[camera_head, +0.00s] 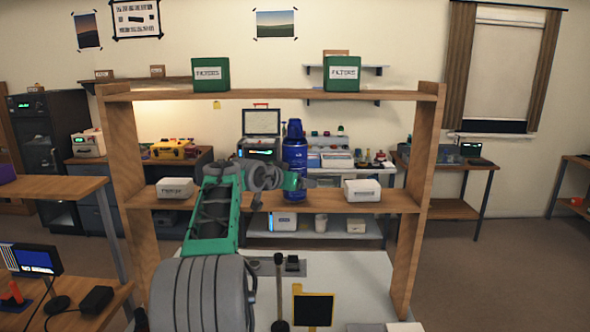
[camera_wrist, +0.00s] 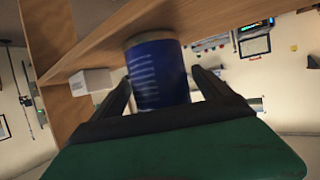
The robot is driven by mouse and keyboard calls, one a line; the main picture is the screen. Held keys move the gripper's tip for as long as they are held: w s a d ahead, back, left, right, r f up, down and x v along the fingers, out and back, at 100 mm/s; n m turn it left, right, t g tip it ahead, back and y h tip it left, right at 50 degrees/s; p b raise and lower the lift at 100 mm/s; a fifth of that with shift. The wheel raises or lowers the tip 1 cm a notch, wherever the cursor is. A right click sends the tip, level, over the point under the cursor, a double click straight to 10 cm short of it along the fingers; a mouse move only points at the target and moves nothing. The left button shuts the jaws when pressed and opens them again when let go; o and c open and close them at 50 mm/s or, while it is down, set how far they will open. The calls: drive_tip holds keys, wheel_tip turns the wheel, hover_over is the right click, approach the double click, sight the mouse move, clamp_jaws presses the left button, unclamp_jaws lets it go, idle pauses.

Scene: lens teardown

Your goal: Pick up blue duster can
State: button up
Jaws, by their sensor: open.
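The blue duster can (camera_head: 294,158) stands upright on the middle shelf of the wooden rack, near its centre. My gripper (camera_head: 306,182) is in front of the can at about its lower half in the head view, partly hidden by my own arm. In the wrist view the can (camera_wrist: 158,73) shows between the two open dark fingers of my gripper (camera_wrist: 158,88), with pale lettering on its side. A finger lies on each side of it. I cannot tell whether either finger touches the can.
The shelf board (camera_head: 330,206) carries a white box (camera_head: 175,188) left of the can and another white box (camera_head: 362,190) to its right. Green filter boxes (camera_head: 211,75) and (camera_head: 342,74) sit on the top board. Wooden uprights (camera_head: 415,200) bound the rack on both sides.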

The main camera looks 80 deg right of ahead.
clamp_jaws()
drive_tip(key=shift+r, duration=0.1)
idle(0.8)
